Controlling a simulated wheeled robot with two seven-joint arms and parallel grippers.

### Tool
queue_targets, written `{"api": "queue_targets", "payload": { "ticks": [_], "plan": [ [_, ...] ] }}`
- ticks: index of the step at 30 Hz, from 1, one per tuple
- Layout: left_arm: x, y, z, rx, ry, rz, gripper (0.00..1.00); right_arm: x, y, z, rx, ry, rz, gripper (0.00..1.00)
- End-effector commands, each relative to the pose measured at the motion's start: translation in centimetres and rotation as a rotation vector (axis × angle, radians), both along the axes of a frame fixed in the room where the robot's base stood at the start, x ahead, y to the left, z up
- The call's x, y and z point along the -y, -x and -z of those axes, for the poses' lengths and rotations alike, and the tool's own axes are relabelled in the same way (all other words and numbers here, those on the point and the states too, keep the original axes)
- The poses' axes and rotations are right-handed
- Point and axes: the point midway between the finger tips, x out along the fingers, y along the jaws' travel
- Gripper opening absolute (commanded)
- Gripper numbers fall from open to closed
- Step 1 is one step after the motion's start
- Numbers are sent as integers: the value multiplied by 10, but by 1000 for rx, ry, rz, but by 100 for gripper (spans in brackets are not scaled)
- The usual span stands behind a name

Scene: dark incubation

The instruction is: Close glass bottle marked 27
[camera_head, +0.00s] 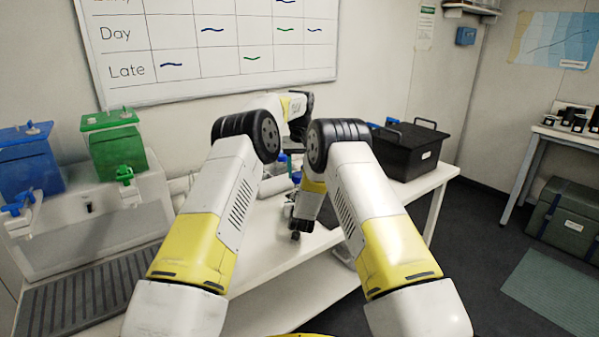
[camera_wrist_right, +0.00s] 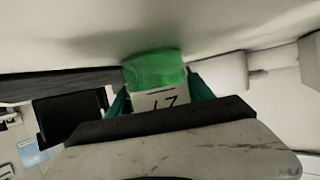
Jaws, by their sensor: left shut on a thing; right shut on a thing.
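The glass bottle marked 27 (camera_wrist_right: 160,88) shows in the right wrist view, with a green part and a white label whose number appears inverted. My right gripper (camera_wrist_right: 161,98) is shut on it, with a teal finger on each side. The bottle's mouth is hidden behind the gripper, so I cannot tell whether it is capped. My arms hide most of the work area in that view.
A black lidded box (camera_head: 408,150) stands on the white table (camera_head: 277,240) at the right. A green box (camera_head: 118,150) and a blue box (camera_head: 27,165) stand on the grey equipment at the left. Small blue-topped items (camera_head: 281,160) show between my arms. The table's front strip looks clear.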

Motion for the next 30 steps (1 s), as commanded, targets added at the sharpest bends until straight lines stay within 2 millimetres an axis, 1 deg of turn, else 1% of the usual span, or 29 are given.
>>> {"api": "queue_targets", "payload": {
  "ticks": [4,13,30],
  "plan": [
    [0,0,3,-1,0,0,10,0,0,-1,1,0,0,0],
    [0,0,18,0,0,0,10,0,0,-1,1,0,0,0],
    [0,0,19,0,0,0,10,0,0,-1,2,0,0,0]
  ]
}}
